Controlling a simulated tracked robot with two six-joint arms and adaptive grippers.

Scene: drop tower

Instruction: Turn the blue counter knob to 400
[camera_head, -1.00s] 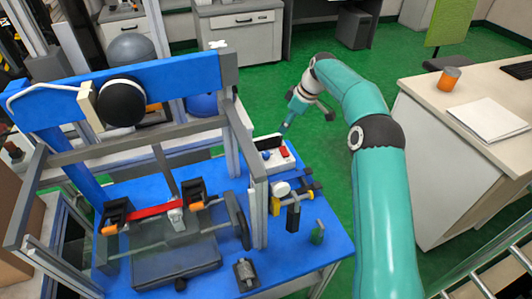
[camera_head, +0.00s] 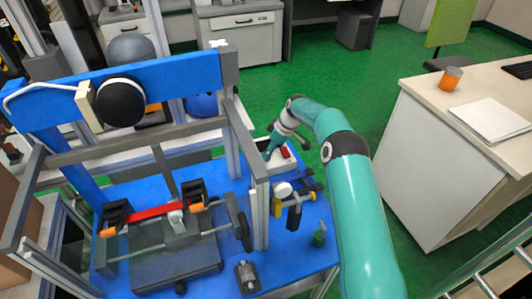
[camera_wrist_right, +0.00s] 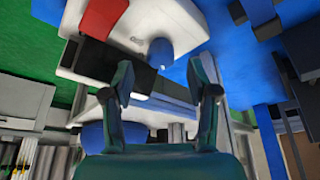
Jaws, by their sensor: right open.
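The white counter box (camera_head: 288,163) stands at the back right of the blue table, partly hidden by my right gripper. Its red switch (camera_head: 284,152) faces up. In the right wrist view, the white box (camera_wrist_right: 190,25) shows with its red switch (camera_wrist_right: 103,17), a dark panel (camera_wrist_right: 112,63) and the blue knob (camera_wrist_right: 161,50). My right gripper (camera_head: 267,153) is open and empty at the box's left side. In the wrist view its fingertips (camera_wrist_right: 167,88) are spread, with the knob between and just beyond them. I cannot tell whether they touch. My left gripper is not in view.
The drop tower's grey frame post (camera_head: 257,205) stands close to the left of the box. A black and yellow clamp-like tool (camera_head: 293,213) lies in front of the box. A desk (camera_head: 455,130) is at the right; green floor lies between.

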